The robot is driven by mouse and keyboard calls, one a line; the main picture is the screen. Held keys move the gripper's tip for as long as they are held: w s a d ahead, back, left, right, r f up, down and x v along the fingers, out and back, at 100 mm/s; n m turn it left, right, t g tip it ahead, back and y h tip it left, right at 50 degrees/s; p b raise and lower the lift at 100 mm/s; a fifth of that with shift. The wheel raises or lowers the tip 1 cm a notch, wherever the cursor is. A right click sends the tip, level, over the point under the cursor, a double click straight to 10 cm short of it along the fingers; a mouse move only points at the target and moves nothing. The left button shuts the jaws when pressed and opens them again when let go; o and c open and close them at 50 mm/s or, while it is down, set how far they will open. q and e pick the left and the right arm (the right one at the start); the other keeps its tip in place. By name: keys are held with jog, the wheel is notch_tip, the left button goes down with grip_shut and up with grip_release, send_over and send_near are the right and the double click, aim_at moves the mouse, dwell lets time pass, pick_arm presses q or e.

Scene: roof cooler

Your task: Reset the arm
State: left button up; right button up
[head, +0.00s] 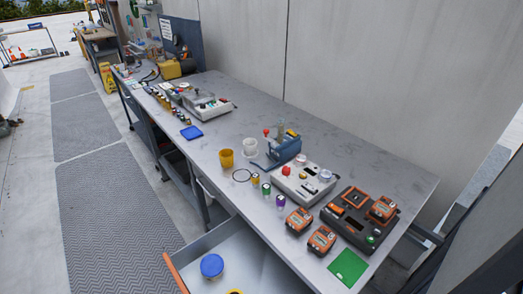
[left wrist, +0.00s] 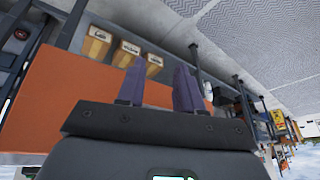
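My left gripper (left wrist: 159,82) shows in the left wrist view as two purple fingers standing apart, with nothing between them. It is in front of a broad orange panel (left wrist: 50,90), which looks like a drawer front. I cannot tell whether it touches the panel. Neither arm shows in the head view, and my right gripper is in no view.
An open drawer (head: 226,252) with an orange front and a blue round lid (head: 212,266) juts from the workbench (head: 345,150). Orange devices (head: 321,240) stand near the bench's front edge. Labelled boxes (left wrist: 97,43) are beyond the panel. The floor mat (head: 115,215) is clear.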

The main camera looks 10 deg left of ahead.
pick_arm(q)
notch_tip(320, 180, up, 44)
jog(key=s+n+g+p, duration=0.1)
jog(key=s+p, duration=0.1)
jog(key=p, duration=4)
jog(key=shift+s+d+p, duration=0.2)
jog(key=shift+p, duration=0.15)
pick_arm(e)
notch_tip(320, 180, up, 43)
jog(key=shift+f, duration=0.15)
